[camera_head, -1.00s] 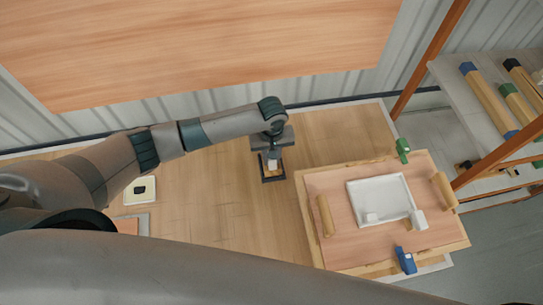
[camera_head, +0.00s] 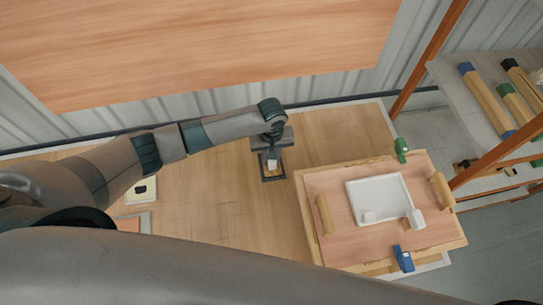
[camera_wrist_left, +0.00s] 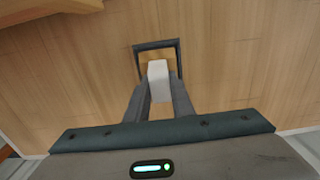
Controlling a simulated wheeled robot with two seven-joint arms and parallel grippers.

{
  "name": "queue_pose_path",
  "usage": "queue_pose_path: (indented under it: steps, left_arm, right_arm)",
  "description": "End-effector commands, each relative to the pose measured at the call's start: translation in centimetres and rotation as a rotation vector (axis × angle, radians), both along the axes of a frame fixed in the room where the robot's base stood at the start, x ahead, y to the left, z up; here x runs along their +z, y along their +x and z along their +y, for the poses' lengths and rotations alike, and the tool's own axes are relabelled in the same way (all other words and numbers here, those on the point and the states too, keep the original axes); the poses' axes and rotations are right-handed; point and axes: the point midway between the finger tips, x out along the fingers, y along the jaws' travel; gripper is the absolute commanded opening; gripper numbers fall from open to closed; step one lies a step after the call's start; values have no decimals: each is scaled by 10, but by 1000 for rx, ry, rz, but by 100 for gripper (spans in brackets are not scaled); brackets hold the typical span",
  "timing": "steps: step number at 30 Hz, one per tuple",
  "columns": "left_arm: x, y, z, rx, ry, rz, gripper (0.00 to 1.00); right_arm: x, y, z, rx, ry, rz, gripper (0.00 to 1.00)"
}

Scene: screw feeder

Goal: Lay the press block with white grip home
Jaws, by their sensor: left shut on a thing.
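My left gripper (camera_head: 272,149) reaches down over the wooden table and is shut on the white grip (camera_wrist_left: 158,80) of the press block. In the left wrist view the white grip sits between the two dark fingers. The block under the grip is hidden or too small to make out. A dark square frame (camera_wrist_left: 157,45) shows just beyond the grip; it also shows below the gripper in the head view (camera_head: 273,179). I cannot tell whether the block is above the frame or inside it. My right gripper is not in view.
A wooden board (camera_head: 340,240) with a white tray (camera_head: 378,183) stands at the right, with a green clamp (camera_head: 401,150) and a blue clamp (camera_head: 403,258) at its edges. A white pad (camera_head: 149,184) lies at the left.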

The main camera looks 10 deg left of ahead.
Motion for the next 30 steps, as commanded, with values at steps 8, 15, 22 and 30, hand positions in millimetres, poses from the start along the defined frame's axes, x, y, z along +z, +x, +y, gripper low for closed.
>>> queue_pose_path:
  steps: [8,15,22,30]
  left_arm:
    - [-5,0,0,0,0,0,0]
    - [-5,0,0,0,0,-1,43]
    - [-6,0,0,0,0,0,43]
    - [7,0,-1,-1,-2,-1,43]
  right_arm:
    - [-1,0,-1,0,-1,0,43]
    - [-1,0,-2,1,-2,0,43]
    - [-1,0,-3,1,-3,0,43]
    - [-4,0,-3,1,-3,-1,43]
